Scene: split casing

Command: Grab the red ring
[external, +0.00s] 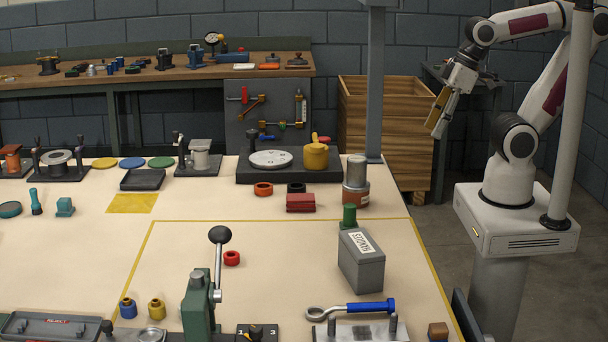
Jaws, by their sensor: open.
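A small red ring (232,258) lies on the bench, inside the yellow-lined area and just right of the black-knobbed lever of a green press (198,305). Nothing covers it. A similar orange-red ring (263,189) lies further back, in front of a dark fixture plate. My gripper (435,123) is open and empty. It hangs in the air off the right side of the bench, in front of a wooden crate, well away from both rings.
A grey box (361,260) with a green-capped item behind it stands right of the red ring. A blue-handled wrench (350,310) lies at the front. A metal cylinder (356,181) and grey post (375,90) stand at the right. The bench around the ring is mostly clear.

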